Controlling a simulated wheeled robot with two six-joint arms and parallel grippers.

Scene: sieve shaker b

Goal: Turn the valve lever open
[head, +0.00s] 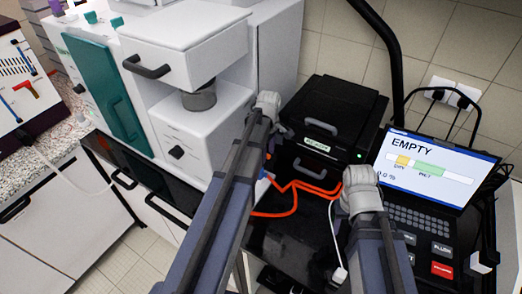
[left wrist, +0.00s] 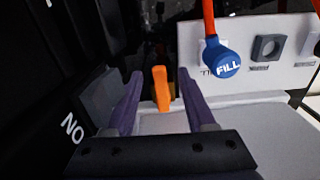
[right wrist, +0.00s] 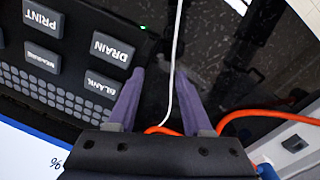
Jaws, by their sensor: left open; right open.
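The orange valve lever (left wrist: 161,88) stands upright in the left wrist view. My left gripper (left wrist: 160,76) is open, with one purple finger on each side of the lever and visible gaps between. In the head view the lever is hidden, and my left wrist (head: 268,106) is beside the black box. My right gripper (right wrist: 160,74) is open near the keypad edge; a thin white cable (right wrist: 176,55) crosses the view between its fingers. I cannot tell how far below them the cable runs.
A blue FILL connector (left wrist: 222,60) on an orange hose is right of the lever. A laptop-like console (head: 432,165) reads EMPTY. A black box with drawers (head: 330,118) stands behind. Orange hose (head: 300,187) lies between my arms. A white machine (head: 205,130) is at left.

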